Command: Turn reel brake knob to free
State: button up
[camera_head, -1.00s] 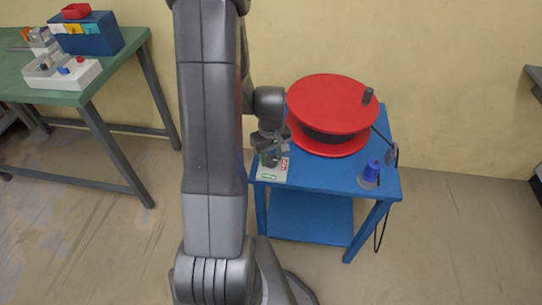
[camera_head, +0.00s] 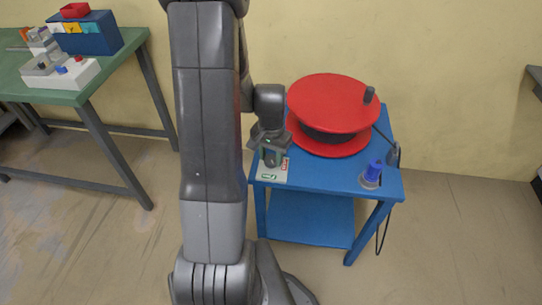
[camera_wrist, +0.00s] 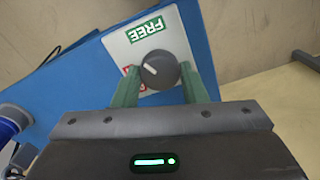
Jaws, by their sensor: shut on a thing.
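The reel brake knob (camera_wrist: 160,70) is a dark round knob with a white pointer line, on a light plate (camera_wrist: 180,42). A green FREE label (camera_wrist: 145,30) lies above the knob in the wrist view. A red label is mostly hidden below the knob. The pointer slants up-left and does not point straight at FREE. My gripper (camera_head: 271,160) is at the plate on the front left of the blue cart. Its green fingers lie on both sides of the knob in the wrist view, shut on it. The red reel (camera_head: 333,104) stands behind.
The blue cart (camera_head: 325,182) also carries a blue plug-like piece (camera_head: 372,172) at the front right. A dark cable (camera_head: 384,225) hangs off the right side. A green table (camera_head: 108,70) with boxes stands at the left. Floor in front of the cart is clear.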

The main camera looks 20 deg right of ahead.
aim_at(271, 159)
jog(key=m, duration=0.5)
jog(key=shift+w, duration=0.1)
dwell(0.6)
jog(key=o, duration=1)
jog(key=shift+c, duration=0.2)
notch_tip(271, 159, up, 14)
jog(key=p, duration=0.1)
jog(key=shift+p, duration=0.3)
jog(key=shift+f, duration=0.2)
notch_tip(271, 159, down, 14)
jog(key=shift+r+b, duration=0.2)
jog(key=shift+b, duration=0.85)
